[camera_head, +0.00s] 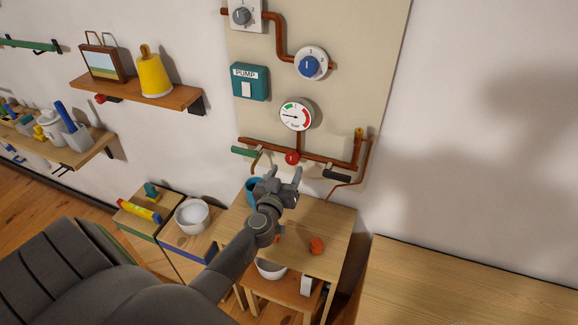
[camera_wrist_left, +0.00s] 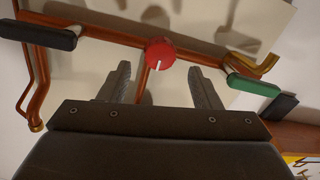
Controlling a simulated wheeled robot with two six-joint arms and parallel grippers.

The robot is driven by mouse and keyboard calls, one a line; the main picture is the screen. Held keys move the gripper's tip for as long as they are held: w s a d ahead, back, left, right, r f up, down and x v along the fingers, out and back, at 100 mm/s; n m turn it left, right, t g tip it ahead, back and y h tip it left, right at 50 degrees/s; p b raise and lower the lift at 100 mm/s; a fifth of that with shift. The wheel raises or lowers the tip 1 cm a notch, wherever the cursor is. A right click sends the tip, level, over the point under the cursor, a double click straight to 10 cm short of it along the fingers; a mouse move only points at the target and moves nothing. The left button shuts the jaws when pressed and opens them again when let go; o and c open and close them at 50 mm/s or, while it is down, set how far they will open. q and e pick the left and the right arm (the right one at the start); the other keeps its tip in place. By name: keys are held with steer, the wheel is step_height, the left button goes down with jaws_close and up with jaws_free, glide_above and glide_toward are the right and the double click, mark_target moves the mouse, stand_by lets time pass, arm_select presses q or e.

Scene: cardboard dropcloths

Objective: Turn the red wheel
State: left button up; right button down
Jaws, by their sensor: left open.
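The red wheel (camera_head: 291,157) is a small round knob on the copper pipe low on the wall panel. In the left wrist view the red wheel (camera_wrist_left: 160,53) has a white mark and sits just beyond the gap between the fingertips, near the middle. My left gripper (camera_head: 277,183) is open and empty, below the wheel in the head view, with its fingers pointing toward the panel. Its two fingers also show in the left wrist view (camera_wrist_left: 159,80), apart from the wheel. My right gripper is not in view.
A green lever (camera_head: 244,152) and a black lever (camera_head: 337,176) flank the wheel on the pipes. A gauge (camera_head: 297,114), blue knob (camera_head: 311,64) and pump box (camera_head: 249,83) are above. A table (camera_head: 337,219) below holds an orange object (camera_head: 316,245) and a blue cup (camera_head: 254,186).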

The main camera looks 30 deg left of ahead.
mark_target(291, 161)
arm_select(q)
steer(key=shift+x, duration=1.85)
steer(key=c, duration=1)
